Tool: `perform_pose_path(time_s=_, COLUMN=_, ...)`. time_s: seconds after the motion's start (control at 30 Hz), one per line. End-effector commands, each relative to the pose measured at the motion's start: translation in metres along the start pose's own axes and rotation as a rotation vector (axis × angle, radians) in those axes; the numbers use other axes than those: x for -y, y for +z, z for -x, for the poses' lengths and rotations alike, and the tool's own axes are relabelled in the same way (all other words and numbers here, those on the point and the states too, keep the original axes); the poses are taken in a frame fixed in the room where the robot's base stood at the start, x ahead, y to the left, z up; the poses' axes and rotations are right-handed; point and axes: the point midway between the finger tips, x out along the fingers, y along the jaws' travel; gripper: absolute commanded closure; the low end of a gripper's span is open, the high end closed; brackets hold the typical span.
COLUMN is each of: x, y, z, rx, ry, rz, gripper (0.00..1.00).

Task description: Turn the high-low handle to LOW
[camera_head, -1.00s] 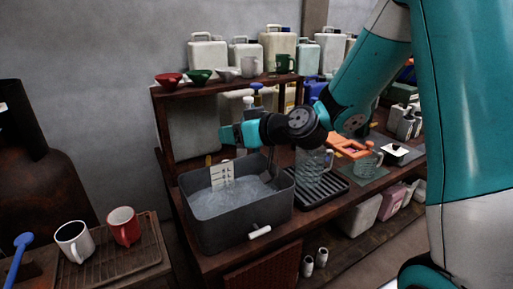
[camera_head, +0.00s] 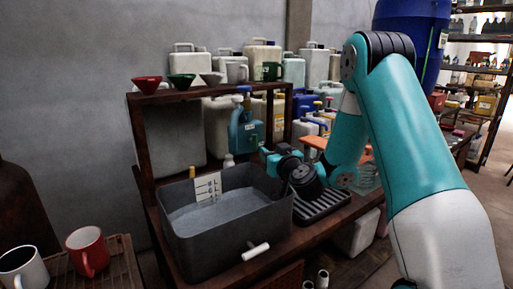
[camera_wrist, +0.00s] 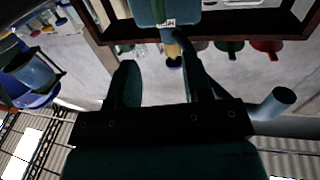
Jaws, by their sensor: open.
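The vat (camera_head: 222,240) is a dark grey open tub of pale liquid on the wooden bench. A white bar handle (camera_head: 256,251) sticks out from its front wall, roughly level; I cannot read any HIGH or LOW mark by it. A white plate with dark marks (camera_head: 208,188) stands at the vat's back rim. My gripper (camera_head: 268,153) is at the vat's back right corner, above rim height, well away from the white handle. In the wrist view its two fingers (camera_wrist: 158,80) are apart with nothing gripped between them. A grey cylinder (camera_wrist: 272,103) shows right of them; I cannot tell what it is.
A teal jug (camera_head: 246,135) stands behind my gripper. A shelf with a red funnel (camera_head: 149,85), a green funnel (camera_head: 182,81) and several canisters is behind the vat. A black drip rack (camera_head: 318,207) lies to its right. A red mug (camera_head: 87,250) is at front left.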

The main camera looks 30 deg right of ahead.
Motion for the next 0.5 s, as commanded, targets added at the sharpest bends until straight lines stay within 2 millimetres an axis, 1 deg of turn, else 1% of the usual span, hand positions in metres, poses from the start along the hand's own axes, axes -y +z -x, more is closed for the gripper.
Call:
perform_pose_path(time_s=0.03, x=0.000, y=0.005, z=0.000, rx=0.000, ry=0.000, rz=0.000, gripper=0.55)
perform_pose_path(time_s=0.07, x=-0.001, y=0.005, z=0.000, rx=0.000, ry=0.001, rz=0.000, gripper=0.55)
perform_pose_path(time_s=0.17, x=-0.001, y=0.004, z=-0.003, rx=0.001, ry=0.000, rz=-0.001, gripper=0.55)
perform_pose_path(time_s=0.27, x=-0.002, y=0.001, z=-0.011, rx=0.002, ry=0.001, rz=0.000, gripper=0.55)
perform_pose_path(time_s=0.5, x=-0.001, y=-0.004, z=-0.042, rx=0.002, ry=-0.001, rz=0.001, gripper=0.55)
